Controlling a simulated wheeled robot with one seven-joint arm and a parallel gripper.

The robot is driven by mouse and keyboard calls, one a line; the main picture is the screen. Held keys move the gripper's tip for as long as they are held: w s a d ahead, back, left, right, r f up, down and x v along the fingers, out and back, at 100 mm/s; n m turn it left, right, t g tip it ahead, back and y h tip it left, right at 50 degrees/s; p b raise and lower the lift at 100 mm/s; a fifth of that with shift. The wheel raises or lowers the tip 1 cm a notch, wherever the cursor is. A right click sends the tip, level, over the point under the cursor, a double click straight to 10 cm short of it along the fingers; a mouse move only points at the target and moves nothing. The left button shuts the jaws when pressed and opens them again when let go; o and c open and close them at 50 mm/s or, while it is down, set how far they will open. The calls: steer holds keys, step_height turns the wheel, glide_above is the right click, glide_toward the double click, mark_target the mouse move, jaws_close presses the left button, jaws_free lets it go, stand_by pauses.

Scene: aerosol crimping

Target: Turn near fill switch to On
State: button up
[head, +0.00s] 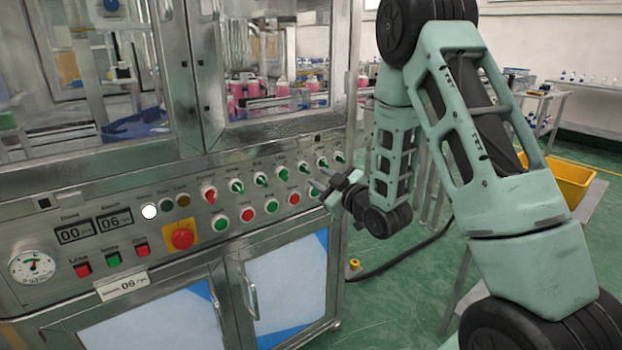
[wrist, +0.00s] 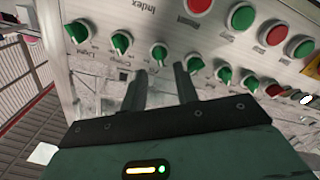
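A row of green rotary switches runs along the machine's front panel. The head view shows one green switch (head: 283,174) and another to its right (head: 303,168). The labels are too small or blurred to tell which is the near fill switch. My gripper (head: 320,184) is in front of the panel's right part, at about the height of the lower push buttons. In the wrist view my gripper's fingers (wrist: 162,80) stand apart with nothing between them. Their tips lie just below two green switches, one (wrist: 158,52) at the left and one (wrist: 193,62) at the right, apparently not gripping either.
Red and green push buttons (head: 247,214) sit below the switches. A red emergency stop on a yellow plate (head: 182,238) is further left. Glass doors are above and cabinet doors (head: 287,280) below. A yellow bin (head: 570,183) stands right.

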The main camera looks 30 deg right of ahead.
mark_target(308, 171)
steer(key=shift+w+a, duration=0.1)
steer(key=shift+w, duration=2.45)
jaws_close()
